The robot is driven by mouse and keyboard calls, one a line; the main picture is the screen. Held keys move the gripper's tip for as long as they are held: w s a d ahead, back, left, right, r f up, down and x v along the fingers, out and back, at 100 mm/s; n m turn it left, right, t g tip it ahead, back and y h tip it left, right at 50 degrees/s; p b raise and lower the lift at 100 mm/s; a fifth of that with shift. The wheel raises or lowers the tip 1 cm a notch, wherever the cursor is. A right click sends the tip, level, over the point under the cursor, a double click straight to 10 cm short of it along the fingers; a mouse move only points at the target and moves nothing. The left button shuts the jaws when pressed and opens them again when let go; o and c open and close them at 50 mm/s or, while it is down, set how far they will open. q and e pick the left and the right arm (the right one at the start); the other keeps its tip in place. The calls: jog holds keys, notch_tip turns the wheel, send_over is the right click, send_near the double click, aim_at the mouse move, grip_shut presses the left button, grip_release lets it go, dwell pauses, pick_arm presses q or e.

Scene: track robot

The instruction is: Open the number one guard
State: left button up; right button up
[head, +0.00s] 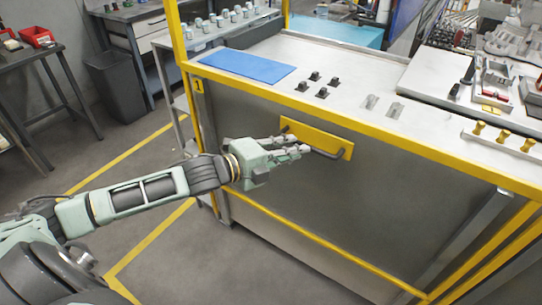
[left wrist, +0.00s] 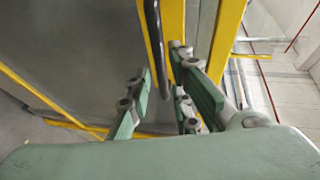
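The number one guard (head: 270,190) is a grey panel in a yellow frame, marked with a yellow "1" label (head: 199,86) at its upper left corner. It stands upright. Its dark bar handle (head: 329,154) sits on a yellow plate (head: 325,142) near the top. My left gripper (head: 302,151) is at the handle's left part, in front of the plate. In the left wrist view the fingers (left wrist: 162,75) are apart, and the handle bar (left wrist: 154,45) shows between them. I cannot tell whether they touch it. My right gripper is not in view.
A dark bin (head: 119,82) and a table (head: 40,60) with red trays stand at the left. The floor in front of the guard is clear, with yellow lines.

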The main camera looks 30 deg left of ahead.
pick_arm(q)
jog(key=v, duration=0.6)
jog(key=shift+s+a, duration=0.2)
jog(key=shift+s, duration=0.1)
dwell(0.4)
